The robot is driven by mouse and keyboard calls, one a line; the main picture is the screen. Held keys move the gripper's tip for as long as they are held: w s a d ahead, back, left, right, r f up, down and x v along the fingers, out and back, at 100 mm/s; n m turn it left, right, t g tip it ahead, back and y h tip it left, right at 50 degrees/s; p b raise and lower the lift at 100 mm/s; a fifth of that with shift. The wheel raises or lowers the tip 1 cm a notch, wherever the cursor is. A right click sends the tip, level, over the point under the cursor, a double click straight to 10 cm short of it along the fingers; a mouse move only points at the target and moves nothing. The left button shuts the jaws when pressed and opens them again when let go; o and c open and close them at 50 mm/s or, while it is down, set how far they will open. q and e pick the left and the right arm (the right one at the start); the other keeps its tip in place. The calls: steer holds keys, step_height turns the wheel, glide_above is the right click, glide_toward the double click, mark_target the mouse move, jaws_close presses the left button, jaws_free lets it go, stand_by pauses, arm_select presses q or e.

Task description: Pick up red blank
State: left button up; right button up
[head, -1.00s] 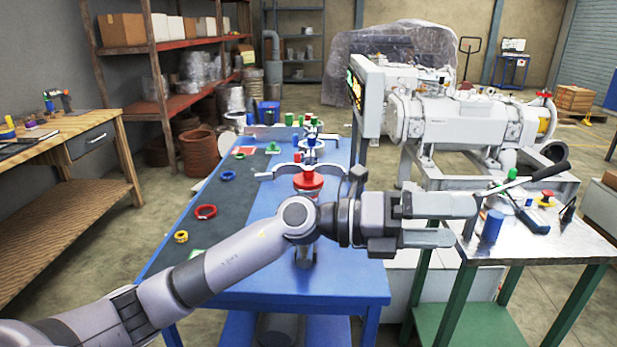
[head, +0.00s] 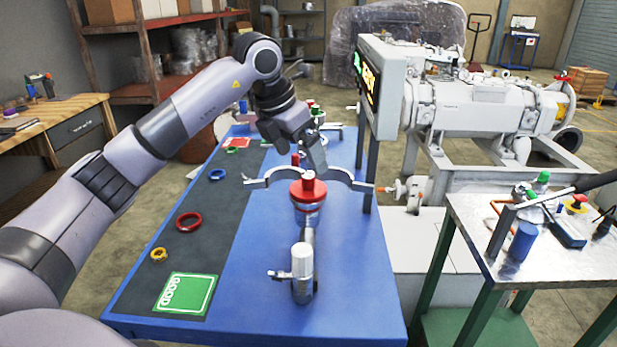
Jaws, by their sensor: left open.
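A red blank (head: 308,190), a round red disc with a raised knob, sits on a metal fitting with a curved silver clamp (head: 262,181) on the blue table (head: 345,270). My left gripper (head: 316,158) is open and points down, just above and behind the red blank in the picture. It appears empty and apart from the blank. The arm hides part of the table's far end. My right gripper is not in view.
A dark mat (head: 205,245) on the table's left holds a red ring (head: 188,222), a blue ring (head: 217,174), a yellow ring (head: 159,255) and a green card (head: 187,295). A white-topped fitting (head: 302,265) stands nearer. A display box (head: 383,85) stands right of the arm.

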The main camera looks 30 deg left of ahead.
mark_target(308, 176)
arm_select(q)
steer(key=shift+s+p+x, duration=0.2)
steer(key=shift+p+x, duration=0.15)
steer(key=shift+x, duration=3.15)
steer(key=c, duration=1.1)
